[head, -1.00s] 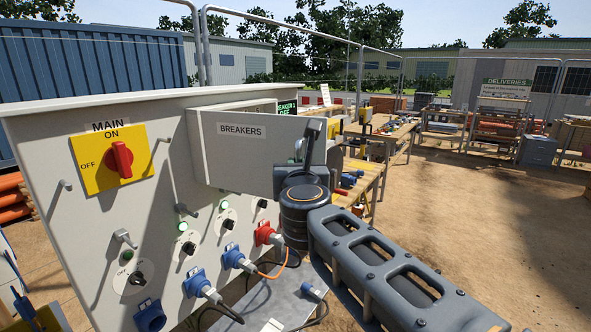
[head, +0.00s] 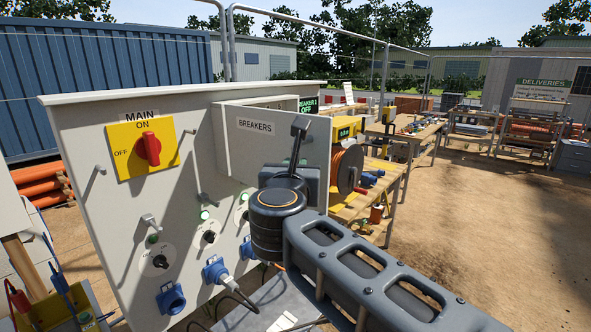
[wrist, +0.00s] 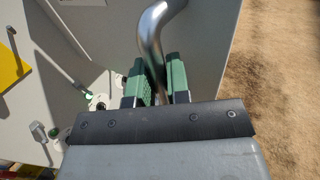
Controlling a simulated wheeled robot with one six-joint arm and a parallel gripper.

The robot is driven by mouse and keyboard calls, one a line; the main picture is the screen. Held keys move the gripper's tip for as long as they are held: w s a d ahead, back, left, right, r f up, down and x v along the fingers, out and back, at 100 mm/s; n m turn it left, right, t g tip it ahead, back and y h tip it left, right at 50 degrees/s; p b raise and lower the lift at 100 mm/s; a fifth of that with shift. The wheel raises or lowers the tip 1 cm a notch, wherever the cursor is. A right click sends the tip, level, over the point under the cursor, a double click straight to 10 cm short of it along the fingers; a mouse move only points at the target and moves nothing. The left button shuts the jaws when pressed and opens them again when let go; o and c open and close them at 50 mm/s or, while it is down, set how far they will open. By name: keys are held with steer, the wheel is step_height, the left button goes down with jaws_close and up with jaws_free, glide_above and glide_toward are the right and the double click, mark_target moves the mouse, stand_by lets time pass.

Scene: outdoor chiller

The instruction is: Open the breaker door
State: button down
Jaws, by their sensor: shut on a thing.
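The breaker door (head: 290,128) is a light grey panel labelled BREAKERS on the front of the grey cabinet (head: 85,170). It stands out at an angle from the cabinet face, partly open, with its free edge to the right. In the wrist view the door (wrist: 205,35) carries a bent metal handle (wrist: 150,35). My gripper (wrist: 160,82) has its green fingers shut on that handle, one on each side. In the head view my dark wrist and arm hide the handle, the fingertips and the door's lower part.
The cabinet front has a red main switch (head: 150,149) on a yellow plate and blue sockets (head: 171,297). A BREAKER 2 OFF display (head: 308,104) shows behind the door's top. An orange cable reel (head: 347,168) and a wooden bench (head: 385,195) stand behind. Sandy ground at right is open.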

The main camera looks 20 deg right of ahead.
steer(key=c, duration=1.1)
jaws_free()
steer(key=shift+w, duration=0.1)
steer(key=shift+a, duration=0.1)
steer(key=b+v, duration=0.3)
steer(key=v, duration=1)
steer(key=shift+s+b, duration=0.35)
steer(key=shift+b, duration=0.05)
steer(key=shift+a, duration=0.1)
